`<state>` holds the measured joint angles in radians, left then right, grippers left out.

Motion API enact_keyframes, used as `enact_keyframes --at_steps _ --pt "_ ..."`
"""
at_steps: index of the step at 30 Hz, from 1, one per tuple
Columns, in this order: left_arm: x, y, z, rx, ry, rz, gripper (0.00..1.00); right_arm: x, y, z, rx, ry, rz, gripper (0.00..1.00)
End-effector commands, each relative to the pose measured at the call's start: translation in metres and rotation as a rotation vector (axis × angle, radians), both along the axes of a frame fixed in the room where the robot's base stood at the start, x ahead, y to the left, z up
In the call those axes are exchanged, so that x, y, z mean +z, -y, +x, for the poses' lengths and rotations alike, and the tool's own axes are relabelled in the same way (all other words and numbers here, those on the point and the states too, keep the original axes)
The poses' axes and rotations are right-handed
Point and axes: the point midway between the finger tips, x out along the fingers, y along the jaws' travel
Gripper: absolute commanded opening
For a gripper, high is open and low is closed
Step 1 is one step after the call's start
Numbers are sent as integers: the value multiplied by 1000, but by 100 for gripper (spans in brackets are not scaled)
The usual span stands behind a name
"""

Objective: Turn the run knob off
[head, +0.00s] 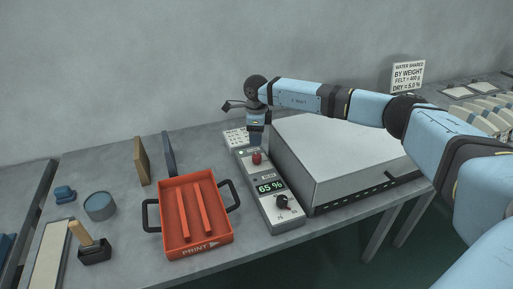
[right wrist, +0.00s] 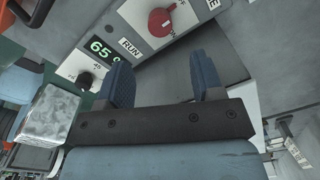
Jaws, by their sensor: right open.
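The run knob is a red round knob (head: 256,158) at the far part of the grey control box (head: 257,181). In the right wrist view the red knob (right wrist: 160,22) is near the top, by the RUN label (right wrist: 130,48); I cannot tell its setting. My right gripper (head: 257,128) is over the far end of the box, apart from the knob. Its two blue fingers stand open and empty in the right wrist view (right wrist: 160,60), with the knob beyond the fingertips. My left gripper is in neither view.
A green 65 % display (head: 270,187) and a black knob (head: 283,202) are on the box's near half. A large grey machine (head: 330,155) stands close on the right. An orange PRINT tray (head: 195,243) with two handles is on the left. A sign (head: 407,76) stands behind.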

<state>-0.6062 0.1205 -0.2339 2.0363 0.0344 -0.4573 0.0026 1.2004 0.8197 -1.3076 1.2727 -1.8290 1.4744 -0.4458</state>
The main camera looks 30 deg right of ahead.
Motion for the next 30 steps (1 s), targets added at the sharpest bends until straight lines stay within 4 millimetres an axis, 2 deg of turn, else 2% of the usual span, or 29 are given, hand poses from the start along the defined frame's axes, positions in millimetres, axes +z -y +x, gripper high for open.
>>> enact_keyframes --at_steps 3,9,30 --pt "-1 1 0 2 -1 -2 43 24 -1 0 0 3 0 61" --pt "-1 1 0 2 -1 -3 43 45 -1 -1 0 0 0 61" --pt "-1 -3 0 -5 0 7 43 49 -1 -1 0 0 0 61"
